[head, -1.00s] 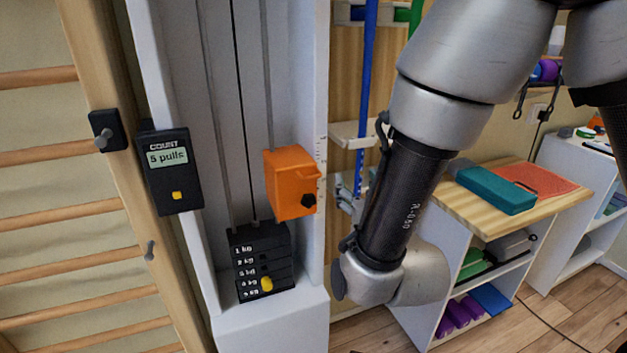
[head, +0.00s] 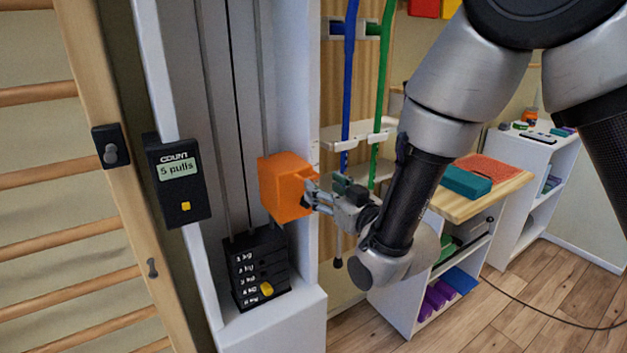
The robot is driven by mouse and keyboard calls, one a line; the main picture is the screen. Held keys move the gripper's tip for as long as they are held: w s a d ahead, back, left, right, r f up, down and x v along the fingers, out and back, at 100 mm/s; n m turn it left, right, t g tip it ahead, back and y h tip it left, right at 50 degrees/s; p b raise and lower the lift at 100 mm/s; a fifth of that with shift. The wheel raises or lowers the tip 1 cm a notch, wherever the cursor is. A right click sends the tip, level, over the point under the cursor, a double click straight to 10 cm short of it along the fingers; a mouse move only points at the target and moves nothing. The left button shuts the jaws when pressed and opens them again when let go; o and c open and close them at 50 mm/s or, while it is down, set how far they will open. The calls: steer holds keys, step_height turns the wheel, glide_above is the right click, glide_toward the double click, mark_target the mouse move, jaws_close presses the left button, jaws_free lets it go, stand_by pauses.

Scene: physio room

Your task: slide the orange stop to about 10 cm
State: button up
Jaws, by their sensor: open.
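The orange stop (head: 283,190) is a block on a thin vertical rod inside the white pulley column, above the black weight stack (head: 257,268). My gripper (head: 312,192) is at the right face of the stop, where the stop's dark knob showed before. Its fingers are open and point left, around or just beside the knob; I cannot tell which, as the fingers hide it. The scale on the column's front edge (head: 312,110) is too small to read here and partly hidden near the gripper.
A black counter (head: 178,180) reading "5 pulls" hangs left of the stop. Wooden wall bars (head: 60,176) stand at the far left. Blue and green tubes (head: 383,90) hang behind my gripper. A wooden-topped shelf (head: 460,203) with a teal box (head: 466,182) stands at right.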

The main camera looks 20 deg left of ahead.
mark_target(312, 179)
steer(key=x, duration=0.6)
